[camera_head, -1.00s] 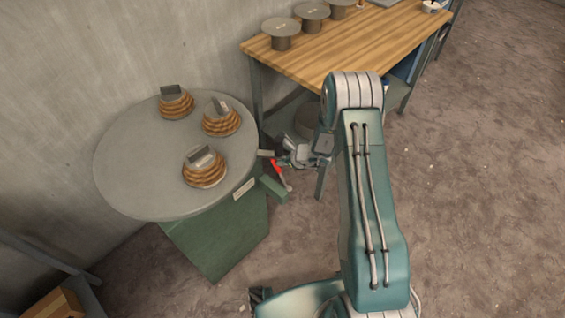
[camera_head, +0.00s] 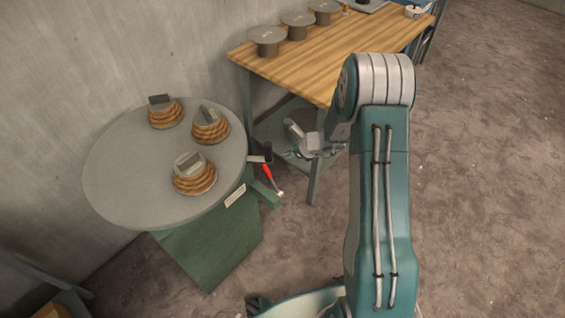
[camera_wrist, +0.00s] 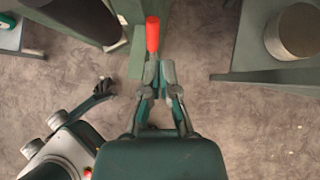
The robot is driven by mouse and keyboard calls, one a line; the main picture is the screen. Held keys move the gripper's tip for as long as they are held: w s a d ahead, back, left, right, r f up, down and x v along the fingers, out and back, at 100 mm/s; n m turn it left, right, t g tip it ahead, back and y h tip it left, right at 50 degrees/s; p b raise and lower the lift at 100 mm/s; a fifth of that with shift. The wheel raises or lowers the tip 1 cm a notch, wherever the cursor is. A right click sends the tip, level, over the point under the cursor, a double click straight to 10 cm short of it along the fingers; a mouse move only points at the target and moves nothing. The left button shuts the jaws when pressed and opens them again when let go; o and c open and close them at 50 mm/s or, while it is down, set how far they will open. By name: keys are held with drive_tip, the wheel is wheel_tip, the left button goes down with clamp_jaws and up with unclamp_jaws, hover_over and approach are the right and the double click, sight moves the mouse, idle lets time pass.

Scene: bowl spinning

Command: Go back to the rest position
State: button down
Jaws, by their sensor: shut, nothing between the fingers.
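My gripper (camera_head: 300,140) is in the middle of the head view, beside the green pedestal, with clear space between it and the red-handled lever (camera_head: 267,173) on the pedestal's side. In the wrist view my gripper (camera_wrist: 159,72) has its fingers together with nothing between them. The red handle (camera_wrist: 152,35) shows beyond the fingertips in that view. My arm is bent, with its elbow high at the right of the head view. The fingers are small and partly hard to make out in the head view.
A round grey table (camera_head: 120,180) on a green pedestal (camera_head: 210,245) stands at left, bearing three brown ringed bowls (camera_head: 195,181) with grey blocks on top. A wooden workbench (camera_head: 310,65) with several grey round stands (camera_head: 267,38) is behind. The floor at right is clear.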

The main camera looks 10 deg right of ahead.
drive_tip(key=shift+s+d+r, duration=0.1)
drive_tip(key=shift+d+r, duration=0.05)
drive_tip(key=shift+r, duration=0.75)
drive_tip(key=s+a+r+n+g, duration=0.1)
drive_tip(key=s+a+r+n, duration=0.1)
drive_tip(key=s+r+n, duration=0.35)
drive_tip(key=s+a+r+n, duration=0.1)
drive_tip(key=s+r+n, duration=0.15)
drive_tip(key=r, duration=0.55)
drive_tip(key=s+a+r+n+g, duration=0.1)
drive_tip(key=s+a+r+n, duration=0.1)
drive_tip(key=s+r+n, duration=0.3)
drive_tip(key=s+d+r+n+t+h, duration=0.1)
drive_tip(key=s+d+r+n+h, duration=0.1)
drive_tip(key=s+r+n, duration=0.4)
drive_tip(key=s+d+r+n+t+h, duration=0.1)
drive_tip(key=s+d+r+n+h, duration=0.1)
drive_tip(key=s+r+n+h, duration=0.2)
drive_tip(key=s+r+n, duration=0.1)
drive_tip(key=s+n, duration=0.2)
drive_tip(key=s, duration=0.5)
drive_tip(key=shift+s+r+h, duration=0.35)
drive_tip(key=shift+s+h, duration=0.05)
